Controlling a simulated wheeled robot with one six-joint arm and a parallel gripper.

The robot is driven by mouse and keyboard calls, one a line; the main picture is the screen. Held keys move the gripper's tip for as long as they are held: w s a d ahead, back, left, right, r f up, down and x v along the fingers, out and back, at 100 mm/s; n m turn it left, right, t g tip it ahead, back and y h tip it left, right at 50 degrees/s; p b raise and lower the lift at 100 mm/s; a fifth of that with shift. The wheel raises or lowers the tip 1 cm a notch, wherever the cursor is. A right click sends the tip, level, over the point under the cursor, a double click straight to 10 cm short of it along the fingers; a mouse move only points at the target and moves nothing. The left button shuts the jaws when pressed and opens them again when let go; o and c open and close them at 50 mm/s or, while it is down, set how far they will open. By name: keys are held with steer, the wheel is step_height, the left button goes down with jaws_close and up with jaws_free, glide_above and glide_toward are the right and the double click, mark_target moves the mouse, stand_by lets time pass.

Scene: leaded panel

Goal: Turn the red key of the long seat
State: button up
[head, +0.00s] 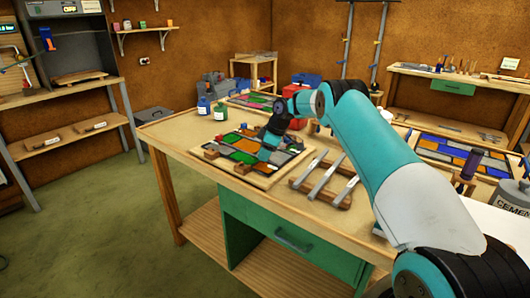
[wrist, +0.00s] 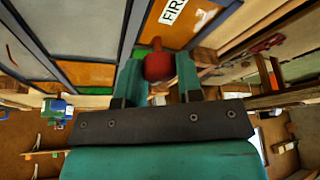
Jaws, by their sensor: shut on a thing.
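The red key (wrist: 157,66) shows in the wrist view as a rounded red knob between the two teal fingers of my gripper (wrist: 158,78). My gripper is shut on it. In the head view my gripper (head: 268,150) is low over the leaded panel (head: 243,146), and the key is hidden there behind it. The panel has orange, green, grey and blue panes between dark strips. In the wrist view, an orange pane (wrist: 205,17) with a white label reading "FIR" lies just beyond the key. I cannot make out the long seat itself.
Wooden blocks (head: 242,167) sit along the panel board's front edge. Blue (head: 203,106) and green (head: 220,112) bottles stand behind the panel. The workbench (head: 190,150) has bare room at its left.

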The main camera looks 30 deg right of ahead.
steer(key=shift+n, duration=0.4)
steer(key=shift+d, duration=0.1)
steer(key=o, duration=0.9)
steer(key=p+v, duration=0.3)
steer(key=v, duration=0.5)
steer(key=p+v, duration=0.3)
steer(key=v, duration=0.6)
steer(key=shift+w+d+r, duration=0.1)
steer(key=shift+w+r, duration=0.05)
steer(key=shift+r, duration=0.1)
